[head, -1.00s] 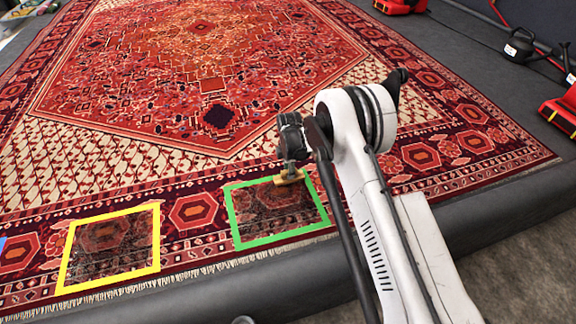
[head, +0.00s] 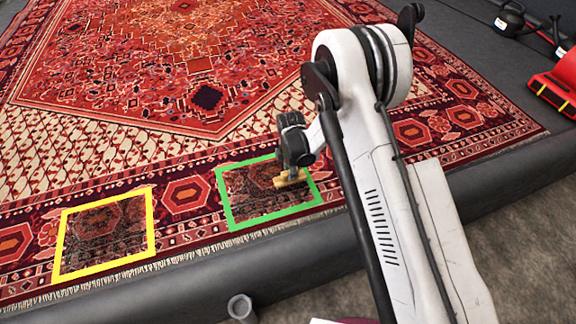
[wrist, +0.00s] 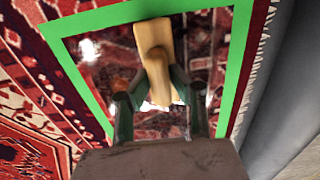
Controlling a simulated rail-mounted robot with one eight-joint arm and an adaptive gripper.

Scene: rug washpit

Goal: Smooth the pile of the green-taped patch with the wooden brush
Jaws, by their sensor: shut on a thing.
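The green-taped patch (head: 245,198) is a square of dark, matted-looking pile on the red rug, framed by green tape. It also fills much of the wrist view (wrist: 95,68), with pale shiny spots in it. My gripper (head: 296,168) is over the right part of the patch. It is shut on the wooden brush (head: 289,179), a light tan block with a handle. In the wrist view the brush (wrist: 155,55) sits between the two fingers (wrist: 157,92). The brush lies low over the patch; its bristles are hidden, so I cannot tell whether they touch the pile.
A yellow-taped square (head: 152,222) with dark pile lies to the left. The rug's fringed edge runs beside a dark padded rim (head: 330,250). A clear cup-like object (head: 240,306) stands at the bottom. A red case (head: 556,88) and a black kettle-like item (head: 510,20) are at upper right.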

